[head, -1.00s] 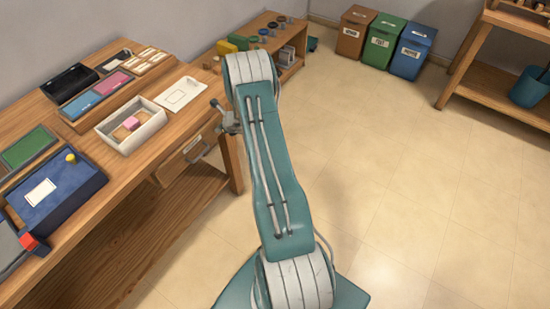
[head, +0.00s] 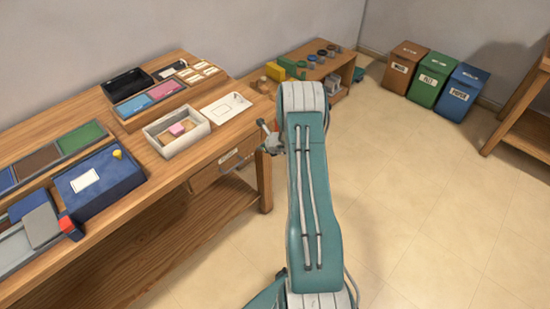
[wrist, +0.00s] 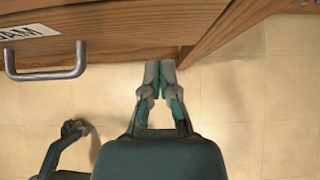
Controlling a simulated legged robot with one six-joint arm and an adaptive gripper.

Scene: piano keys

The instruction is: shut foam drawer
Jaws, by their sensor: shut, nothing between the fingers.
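The drawer (head: 222,172) is a wooden front with a pale label and a metal handle, under the right end of the workbench top. In the wrist view its front (wrist: 115,48) fills the top left, with the handle (wrist: 47,74) and part of the label (wrist: 25,32). The label's full word is not readable. How far the drawer stands out is hard to tell. My gripper (wrist: 160,64) is shut and empty, its fingertips by the lower edge of the front, right of the handle. Contact is unclear. In the head view my gripper (head: 270,140) is small and partly hidden by my arm.
The workbench (head: 195,155) carries a white open box (head: 160,145) with a pink block, a blue case (head: 125,180) and trays. A bench leg (head: 264,185) stands right of the drawer. Brown, green and blue bins (head: 462,92) stand at the back right. The floor between is clear.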

